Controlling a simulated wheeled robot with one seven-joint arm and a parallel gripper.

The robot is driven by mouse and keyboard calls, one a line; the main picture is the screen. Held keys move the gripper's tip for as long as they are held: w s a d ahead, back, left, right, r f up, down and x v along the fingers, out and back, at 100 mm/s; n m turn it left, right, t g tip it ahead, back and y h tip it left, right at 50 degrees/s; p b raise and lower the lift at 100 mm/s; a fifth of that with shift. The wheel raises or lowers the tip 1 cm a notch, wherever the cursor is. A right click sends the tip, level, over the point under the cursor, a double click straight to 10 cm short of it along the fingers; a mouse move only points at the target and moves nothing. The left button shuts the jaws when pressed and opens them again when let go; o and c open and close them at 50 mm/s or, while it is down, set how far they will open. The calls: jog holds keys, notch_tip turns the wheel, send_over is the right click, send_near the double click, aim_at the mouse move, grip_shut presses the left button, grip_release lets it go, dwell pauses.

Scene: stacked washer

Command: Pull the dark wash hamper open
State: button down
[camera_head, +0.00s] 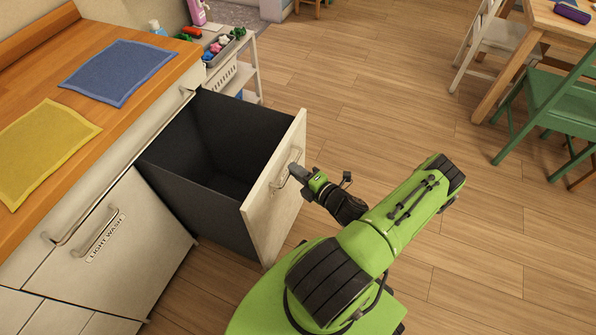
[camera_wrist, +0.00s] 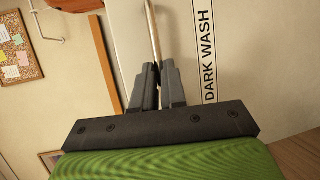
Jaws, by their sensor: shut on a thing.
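The dark wash hamper (camera_head: 215,150) is a dark, empty-looking bin behind a cream front panel (camera_head: 274,200), and it stands pulled well out from under the wooden counter. Its label "DARK WASH" (camera_wrist: 209,55) shows in the wrist view. My gripper (camera_head: 297,174) is at the outer side of the panel, shut on the bar handle (camera_head: 281,179). In the wrist view my gripper's fingers (camera_wrist: 158,85) close around the handle (camera_wrist: 154,40). The part of the handle between the fingers is hidden.
The light wash hamper (camera_head: 120,245) is closed to the left. A blue mat (camera_head: 120,72) and a yellow mat (camera_head: 42,150) lie on the counter (camera_head: 30,75). A cart (camera_head: 235,75) with small items stands behind the hamper. Open wooden floor (camera_head: 400,110) lies to the right, with chairs (camera_head: 550,115) farther off.

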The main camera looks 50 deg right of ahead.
jog(key=c, duration=1.2)
grip_release()
jog(key=s+r+p, duration=0.1)
jog(key=s, duration=0.4)
jog(key=s+r+p, duration=0.1)
jog(key=s, duration=0.4)
jog(key=s+a+p, duration=0.1)
jog(key=s, duration=0.4)
jog(key=shift+s+r, duration=0.25)
jog(key=shift+r, duration=0.15)
